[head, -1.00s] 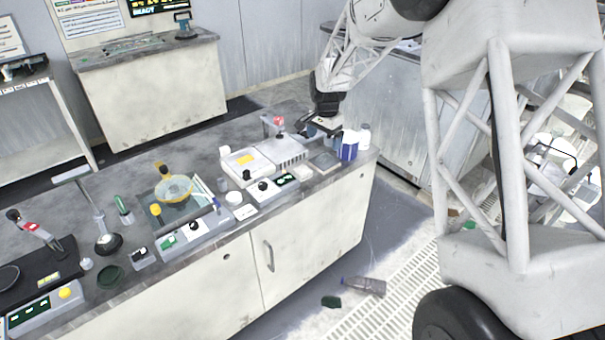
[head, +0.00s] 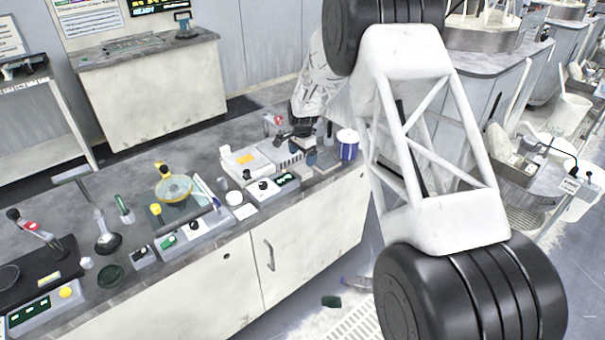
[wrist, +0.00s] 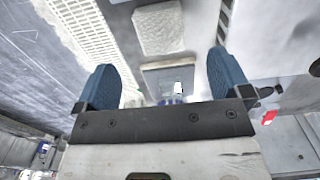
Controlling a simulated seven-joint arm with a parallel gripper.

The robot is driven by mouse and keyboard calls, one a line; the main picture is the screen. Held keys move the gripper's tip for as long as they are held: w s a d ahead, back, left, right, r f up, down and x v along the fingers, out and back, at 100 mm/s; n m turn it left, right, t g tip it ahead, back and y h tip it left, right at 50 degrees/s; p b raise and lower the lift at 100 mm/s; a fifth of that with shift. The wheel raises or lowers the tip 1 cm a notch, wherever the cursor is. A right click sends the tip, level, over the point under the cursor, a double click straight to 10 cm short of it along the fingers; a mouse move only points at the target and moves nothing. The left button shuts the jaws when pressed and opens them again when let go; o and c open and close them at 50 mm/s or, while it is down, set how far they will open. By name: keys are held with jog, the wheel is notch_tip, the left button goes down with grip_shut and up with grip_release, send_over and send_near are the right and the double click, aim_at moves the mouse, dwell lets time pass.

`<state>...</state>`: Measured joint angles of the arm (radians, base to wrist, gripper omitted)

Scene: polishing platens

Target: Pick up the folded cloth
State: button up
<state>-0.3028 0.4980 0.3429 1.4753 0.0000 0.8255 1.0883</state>
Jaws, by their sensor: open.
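A pale, rough-textured rectangular pad, which looks like the folded cloth (wrist: 160,27), lies at the top centre of the wrist view. It is beyond the fingertips and roughly in line with the gap between them. My gripper (wrist: 165,76) is open and empty, its two blue fingers apart. In the head view my gripper (head: 310,158) is low over the far right end of the bench. There the arm and gripper crowd the area, and I cannot clearly make out the cloth.
A grey square plate (wrist: 168,84) shows between the fingers. A blue-and-white tub (head: 348,144) stands right of my gripper on the bench (head: 140,215). A white boxed instrument (head: 247,160) and a control box (head: 270,189) stand left of it. A bottle (head: 355,281) lies on the floor.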

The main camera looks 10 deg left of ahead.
aim_at(303, 170)
jog(key=shift+f, duration=0.1)
jog(key=shift+f, duration=1.15)
jog(key=shift+f, duration=0.15)
jog(key=shift+w+f, duration=0.1)
jog(key=shift+f, duration=2.4)
jog(key=shift+c, duration=0.3)
jog(key=c, duration=1)
